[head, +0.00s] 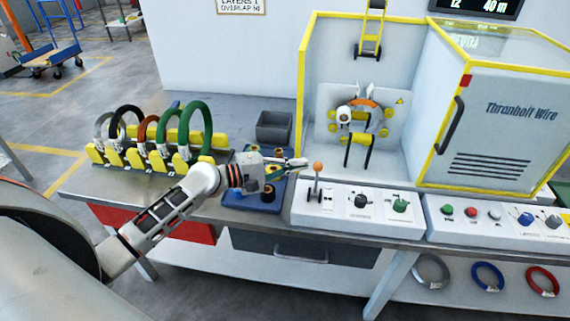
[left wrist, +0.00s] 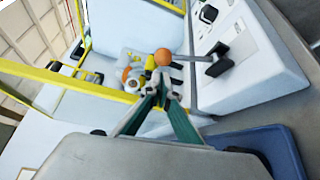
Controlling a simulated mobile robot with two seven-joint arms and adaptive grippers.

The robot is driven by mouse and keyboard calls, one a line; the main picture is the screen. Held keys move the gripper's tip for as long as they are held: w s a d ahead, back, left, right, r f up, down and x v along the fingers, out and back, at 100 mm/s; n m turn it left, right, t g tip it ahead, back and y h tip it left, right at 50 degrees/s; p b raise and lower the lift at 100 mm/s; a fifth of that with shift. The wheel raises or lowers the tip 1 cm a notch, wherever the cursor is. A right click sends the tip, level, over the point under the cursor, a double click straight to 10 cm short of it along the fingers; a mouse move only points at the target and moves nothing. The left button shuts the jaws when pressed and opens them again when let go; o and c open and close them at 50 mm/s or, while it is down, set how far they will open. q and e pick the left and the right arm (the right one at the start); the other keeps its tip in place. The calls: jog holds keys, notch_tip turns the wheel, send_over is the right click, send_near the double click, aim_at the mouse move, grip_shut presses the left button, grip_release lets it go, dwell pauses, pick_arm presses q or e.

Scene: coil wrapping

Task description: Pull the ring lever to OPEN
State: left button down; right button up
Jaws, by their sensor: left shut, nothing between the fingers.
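The lever (head: 316,180) has an orange ball knob and a thin shaft. It stands nearly upright on the left end of a white control box (head: 345,214). Its knob (left wrist: 163,57) shows in the left wrist view just beyond the fingertips, with the dark shaft running right. My left gripper (head: 301,163) is shut and empty, its tips close to the left of the knob. In the left wrist view the gripper (left wrist: 160,92) points at the knob. I cannot tell whether they touch. The lever's position labels are too small to read. My right gripper is not in view.
A white machine with yellow edges (head: 302,80) stands behind the control box. A blue tray (head: 238,206) lies under my left gripper. A rack of coloured coils (head: 150,160) is to the left. More buttons and knobs are on a second box (head: 480,232) at right.

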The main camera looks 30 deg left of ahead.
pick_arm(q)
jog(key=shift+x, duration=1.5)
jog(key=shift+d, duration=0.1)
